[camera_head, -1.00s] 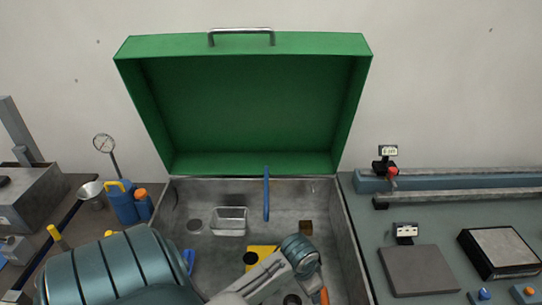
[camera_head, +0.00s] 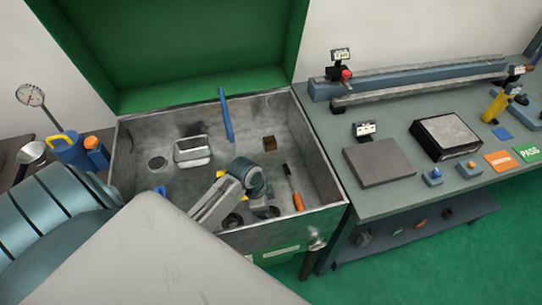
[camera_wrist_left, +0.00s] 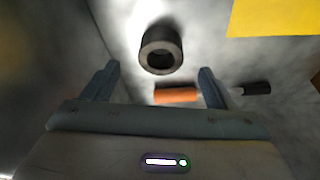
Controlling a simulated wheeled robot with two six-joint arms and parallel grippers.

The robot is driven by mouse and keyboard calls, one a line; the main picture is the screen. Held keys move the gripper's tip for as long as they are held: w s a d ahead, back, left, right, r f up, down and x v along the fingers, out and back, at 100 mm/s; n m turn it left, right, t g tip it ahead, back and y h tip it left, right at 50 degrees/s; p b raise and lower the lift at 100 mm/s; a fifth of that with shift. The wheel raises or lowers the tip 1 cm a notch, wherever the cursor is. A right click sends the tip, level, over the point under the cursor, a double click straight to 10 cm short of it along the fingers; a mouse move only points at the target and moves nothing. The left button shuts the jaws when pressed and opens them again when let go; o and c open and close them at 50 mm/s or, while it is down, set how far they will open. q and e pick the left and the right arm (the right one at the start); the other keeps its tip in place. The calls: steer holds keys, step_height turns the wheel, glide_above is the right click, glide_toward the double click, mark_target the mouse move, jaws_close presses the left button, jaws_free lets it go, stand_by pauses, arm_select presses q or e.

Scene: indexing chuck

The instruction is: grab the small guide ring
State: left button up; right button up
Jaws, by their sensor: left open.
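A dark, thick-walled ring (camera_wrist_left: 161,50), which I take for the small guide ring, stands on the grey metal floor in the left wrist view, its round hole visible. My left gripper (camera_wrist_left: 158,70) is open, with one finger to each side. The ring shows beyond the fingertips, between their lines, and nothing is held. In the head view my left arm reaches down into the open green case (camera_head: 127,160). There the wrist hides part of the case floor, and I cannot tell which dark round piece is this ring. My right gripper is not in view.
An orange handle (camera_wrist_left: 176,95) lies close by the ring, and a yellow piece (camera_wrist_left: 275,15) lies at the upper right. The case also holds a metal tin (camera_head: 192,152), a wooden block (camera_head: 270,144) and an orange-handled tool (camera_head: 293,188). Case walls surround the arm.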

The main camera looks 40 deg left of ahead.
mark_target(272, 213)
arm_select(q)
steer(key=p+x, duration=0.1)
steer(key=x, duration=0.2)
steer(key=shift+w+f, duration=0.1)
steer(key=shift+f, duration=0.05)
steer(key=shift+w+d+f+p, duration=0.1)
steer(key=shift+f+p, duration=0.2)
steer(key=shift+f, duration=0.3)
steer(key=c, duration=1.3)
steer(key=shift+r, duration=0.1)
steer(key=shift+c, duration=0.8)
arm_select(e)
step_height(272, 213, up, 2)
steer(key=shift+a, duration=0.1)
